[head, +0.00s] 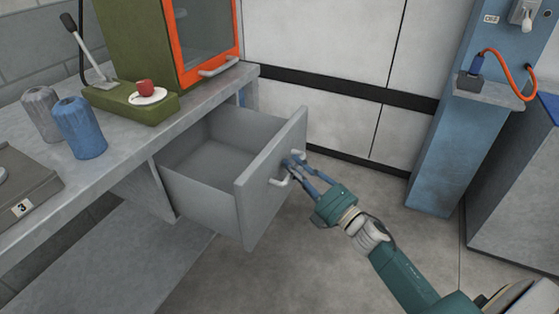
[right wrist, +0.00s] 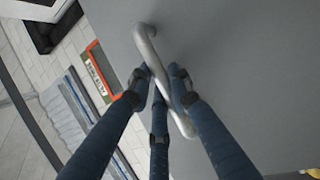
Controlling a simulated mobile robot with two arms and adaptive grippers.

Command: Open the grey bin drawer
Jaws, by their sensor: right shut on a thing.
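The grey bin drawer (head: 250,185) is pulled well out from under the bench in the head view, and its empty inside shows. Its front panel carries a pale bar handle (head: 279,182), which also crosses the right wrist view (right wrist: 148,50). My right gripper (head: 293,166) is at the handle, its blue fingers closed around the bar. In the right wrist view the fingers (right wrist: 160,88) sit on both sides of the handle. My left gripper is in neither view.
A green cabinet with an orange-framed door (head: 205,45) stands behind. A blue column (head: 455,140) is at right. Floor before the drawer is clear.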

